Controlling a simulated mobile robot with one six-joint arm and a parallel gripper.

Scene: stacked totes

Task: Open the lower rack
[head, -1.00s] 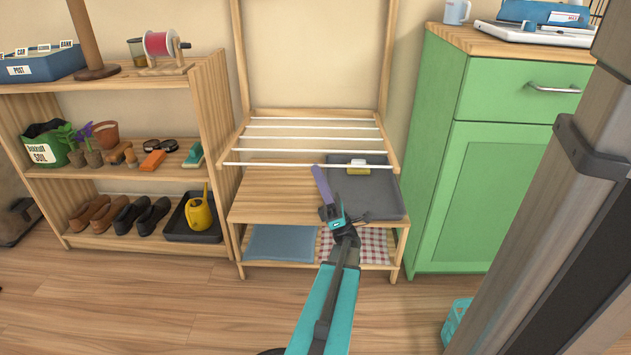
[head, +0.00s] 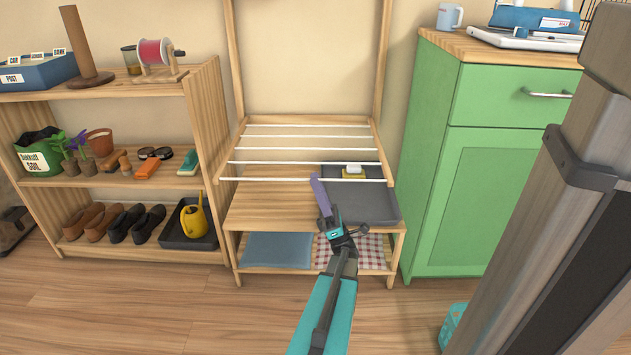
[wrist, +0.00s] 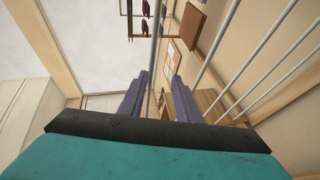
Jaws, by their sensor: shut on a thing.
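The rack (head: 236,146) is a wooden frame with several white rods, folded out from a tall wooden stand and sloping slightly down towards me in the head view. Its front rod (head: 265,180) is nearest me. My gripper (head: 315,179) reaches up to this front rod from below, and its purple fingers are shut on it. In the wrist view, the rod (wrist: 154,65) runs between the two fingers of my gripper (wrist: 159,82). The exact contact is partly hidden.
Below the rack, a wooden bench (head: 265,205) holds a grey tray (head: 370,207) with a yellow-and-white item (head: 354,171). A shelf unit (head: 207,110) stands left and a green cabinet (head: 485,185) right. Open floor (head: 190,300) lies in front.

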